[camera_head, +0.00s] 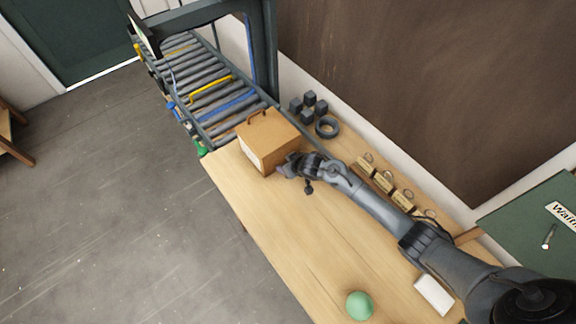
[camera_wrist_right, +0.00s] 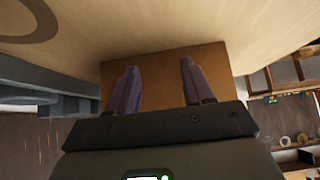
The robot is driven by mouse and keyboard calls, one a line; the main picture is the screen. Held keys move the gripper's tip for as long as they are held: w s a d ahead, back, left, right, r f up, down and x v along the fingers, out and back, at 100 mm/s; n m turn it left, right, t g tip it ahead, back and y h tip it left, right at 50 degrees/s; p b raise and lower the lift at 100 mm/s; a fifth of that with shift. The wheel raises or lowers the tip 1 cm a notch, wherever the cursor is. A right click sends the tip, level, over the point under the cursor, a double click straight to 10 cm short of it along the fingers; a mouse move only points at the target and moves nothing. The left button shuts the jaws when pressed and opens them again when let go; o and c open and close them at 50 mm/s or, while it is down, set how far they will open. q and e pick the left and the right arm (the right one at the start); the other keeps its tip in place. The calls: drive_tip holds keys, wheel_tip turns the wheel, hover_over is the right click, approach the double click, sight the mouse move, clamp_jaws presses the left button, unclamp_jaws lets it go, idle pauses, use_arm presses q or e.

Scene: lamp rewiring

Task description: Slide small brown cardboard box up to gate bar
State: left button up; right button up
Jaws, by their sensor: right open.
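The brown cardboard box (camera_head: 268,136) stands upright at the table end by the roller conveyor, with a dark handle on top and a pale label on one side. My right gripper (camera_head: 284,168) is at the box's near lower corner. In the right wrist view my right gripper (camera_wrist_right: 160,78) is open, its two fingers apart in front of the box's brown face (camera_wrist_right: 157,62); I cannot tell whether they touch it. A yellow bar (camera_head: 211,88) and a blue bar (camera_head: 229,107) cross the rollers; which is the gate bar is unclear. My left gripper is not in view.
The roller conveyor (camera_head: 186,62) runs away under a dark frame (camera_head: 263,50). Dark cubes (camera_head: 309,98) and a dark ring (camera_head: 327,127) lie right of the box. A green ball (camera_head: 359,305) and a white block (camera_head: 434,294) are at the near end. The table's left part is clear.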

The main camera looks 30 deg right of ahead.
sight(282, 156)
drive_tip(key=w+b, duration=0.2)
drive_tip(key=w, duration=0.1)
drive_tip(key=w+b, duration=0.1)
drive_tip(key=w, duration=0.1)
drive_tip(key=shift+a+f, duration=0.2)
drive_tip(key=shift+a, duration=0.05)
drive_tip(key=shift+w+r+b, duration=0.2)
drive_tip(key=shift+w+b, duration=0.2)
drive_tip(key=shift+w, duration=0.3)
drive_tip(key=shift+w+f+b, duration=0.1)
drive_tip(key=shift+w+b, duration=0.1)
drive_tip(key=shift+b, duration=0.15)
drive_tip(key=w+b, duration=0.5)
drive_tip(key=shift+w+a+f, duration=0.1)
drive_tip(key=shift+a+f, duration=0.05)
drive_tip(key=shift+a, duration=0.2)
drive_tip(key=shift+w+b, duration=0.35)
drive_tip(key=shift+r, duration=0.25)
